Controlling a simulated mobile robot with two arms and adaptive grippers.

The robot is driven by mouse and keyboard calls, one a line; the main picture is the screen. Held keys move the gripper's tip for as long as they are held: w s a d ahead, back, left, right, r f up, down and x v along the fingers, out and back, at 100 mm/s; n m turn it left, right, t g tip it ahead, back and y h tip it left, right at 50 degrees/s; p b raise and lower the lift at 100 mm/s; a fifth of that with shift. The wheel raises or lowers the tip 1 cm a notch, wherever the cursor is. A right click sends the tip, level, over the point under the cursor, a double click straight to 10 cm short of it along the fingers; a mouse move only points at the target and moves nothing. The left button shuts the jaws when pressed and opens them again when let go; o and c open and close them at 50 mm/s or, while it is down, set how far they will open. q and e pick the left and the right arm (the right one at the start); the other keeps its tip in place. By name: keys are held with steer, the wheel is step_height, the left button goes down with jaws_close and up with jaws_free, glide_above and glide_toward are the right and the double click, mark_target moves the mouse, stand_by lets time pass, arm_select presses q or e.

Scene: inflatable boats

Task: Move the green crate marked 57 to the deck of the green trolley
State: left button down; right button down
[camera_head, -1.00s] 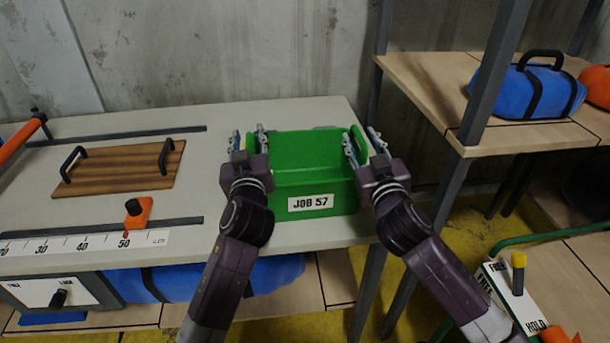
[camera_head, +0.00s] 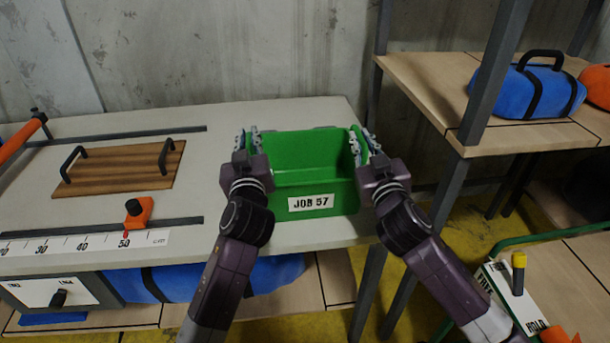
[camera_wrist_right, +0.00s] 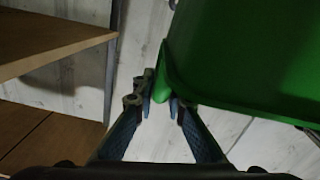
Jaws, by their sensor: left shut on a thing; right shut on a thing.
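The green crate (camera_head: 285,190) labelled JOB 57 stands upright near the right end of the grey bench (camera_head: 200,115). It looks empty. My left gripper (camera_head: 248,140) is shut on its left side at the top, and my right gripper (camera_head: 363,143) is shut on its right side. In the right wrist view the right fingers (camera_wrist_right: 160,100) close around a green grip on the side of the crate (camera_wrist_right: 255,50). The green trolley shows at the lower right, with its green handle rail (camera_head: 545,238) and part of its wooden deck (camera_head: 592,258).
A wooden lid with black handles (camera_head: 125,168), a ruler with an orange slider (camera_head: 138,212) and metal rails lie left of the crate. A shelf (camera_head: 435,85) with a blue bag (camera_head: 525,92) stands right. Its dark post is between bench and trolley. A brake lever (camera_head: 518,272) stands by the trolley.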

arm_select(q)
steer(key=shift+r, duration=0.2)
arm_select(e)
steer(key=shift+a+r, duration=0.1)
steer(key=shift+a, duration=0.05)
